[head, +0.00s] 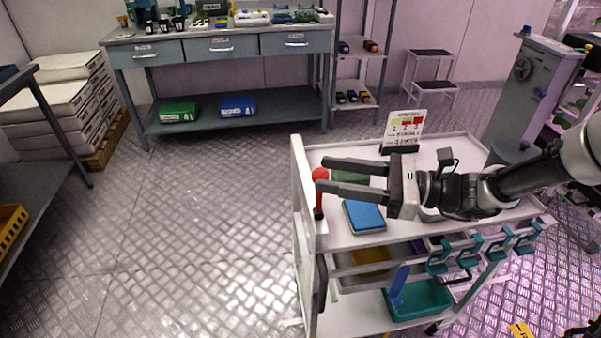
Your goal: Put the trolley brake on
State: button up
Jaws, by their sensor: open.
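The white trolley (455,147) stands at the right of the head view, with an upper tray and a lower shelf. In the picture the fingertips lie either side of the red knob. I cannot tell whether they touch it or how far apart in depth they are.
On the trolley are a blue-topped scale (364,216), a sign card (405,126) and a teal bin (420,300) below. Teal clamps (470,248) hang on its front side. A workbench (222,75) stands behind. The floor (190,220) left of the trolley is clear.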

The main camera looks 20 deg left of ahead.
jog(key=a, duration=0.6)
jog(key=shift+s+a+b, duration=0.4)
jog(key=shift+s+b, duration=0.05)
grip_shut()
